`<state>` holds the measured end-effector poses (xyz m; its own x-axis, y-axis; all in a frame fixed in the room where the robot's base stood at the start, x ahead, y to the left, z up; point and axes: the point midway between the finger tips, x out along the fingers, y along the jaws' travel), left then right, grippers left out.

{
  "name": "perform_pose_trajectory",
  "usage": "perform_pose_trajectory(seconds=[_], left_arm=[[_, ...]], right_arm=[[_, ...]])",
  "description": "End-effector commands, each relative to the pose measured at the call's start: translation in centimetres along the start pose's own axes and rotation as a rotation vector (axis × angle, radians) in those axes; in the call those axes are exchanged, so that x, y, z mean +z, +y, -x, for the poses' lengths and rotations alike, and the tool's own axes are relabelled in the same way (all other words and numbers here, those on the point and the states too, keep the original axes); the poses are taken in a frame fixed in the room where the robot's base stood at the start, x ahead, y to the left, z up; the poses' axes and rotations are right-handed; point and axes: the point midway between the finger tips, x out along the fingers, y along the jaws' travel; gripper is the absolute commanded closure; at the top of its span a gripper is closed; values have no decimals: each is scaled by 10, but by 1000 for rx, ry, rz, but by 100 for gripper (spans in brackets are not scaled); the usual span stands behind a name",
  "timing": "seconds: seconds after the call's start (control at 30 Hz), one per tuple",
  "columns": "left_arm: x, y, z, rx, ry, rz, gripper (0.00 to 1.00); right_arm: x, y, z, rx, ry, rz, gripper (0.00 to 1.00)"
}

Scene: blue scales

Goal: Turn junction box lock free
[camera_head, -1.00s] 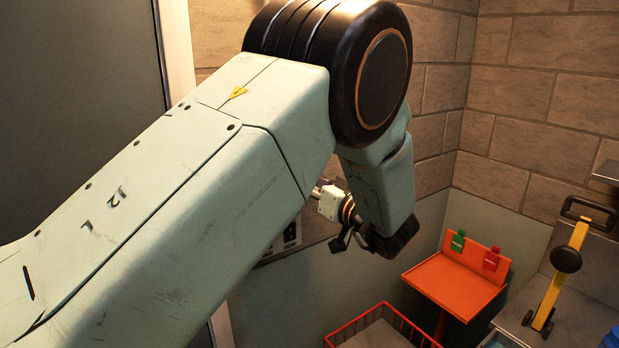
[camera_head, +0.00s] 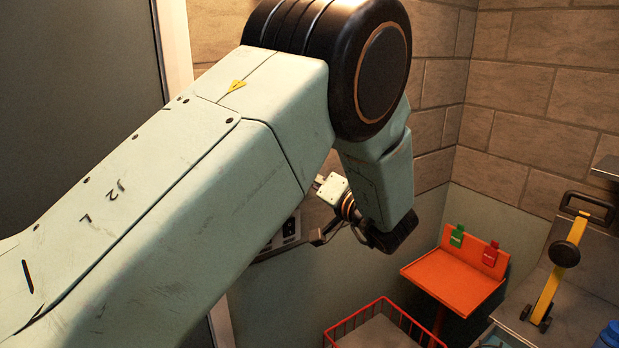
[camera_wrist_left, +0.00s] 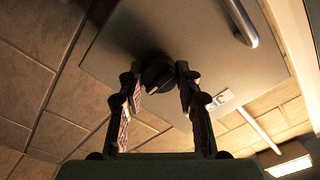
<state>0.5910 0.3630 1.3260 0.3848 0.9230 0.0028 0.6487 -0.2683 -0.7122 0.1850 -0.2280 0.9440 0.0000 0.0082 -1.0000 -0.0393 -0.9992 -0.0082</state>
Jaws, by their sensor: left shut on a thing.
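The junction box (camera_head: 288,234) is on the wall, mostly hidden behind my left arm in the head view. In the left wrist view, its grey door (camera_wrist_left: 200,45) fills the upper middle. A round black lock knob (camera_wrist_left: 158,76) sits on that door. My left gripper (camera_head: 318,238) reaches the box in the head view. In the left wrist view, the left gripper's fingers (camera_wrist_left: 159,68) stand on both sides of the knob and are shut on it. My right gripper is in no view.
A metal bar handle (camera_wrist_left: 246,24) is near the knob. An orange stand (camera_head: 455,283) with a green tag (camera_head: 457,236) and a red tag (camera_head: 490,254) stands to the right. A red wire basket (camera_head: 385,325) is below. A yellow-handled tool (camera_head: 555,275) is at far right.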

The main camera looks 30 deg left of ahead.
Motion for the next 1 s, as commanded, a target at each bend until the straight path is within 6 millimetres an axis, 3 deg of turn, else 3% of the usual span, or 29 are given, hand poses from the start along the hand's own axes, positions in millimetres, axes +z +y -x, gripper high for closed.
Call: perform_pose_trajectory(seconds=[0.03,0.43,0.47,0.5,0.7,1.0], left_arm=[[8,3,0,6,-14,-15,98],[8,3,0,6,-14,-19,98],[8,3,0,6,-15,-19,64],[8,3,0,5,-14,-18,61],[4,2,0,2,-9,-13,44],[2,0,0,1,-4,-9,43]], right_arm=[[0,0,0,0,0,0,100],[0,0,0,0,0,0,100],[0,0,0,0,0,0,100],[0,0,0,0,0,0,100],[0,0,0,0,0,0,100],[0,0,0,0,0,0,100]])
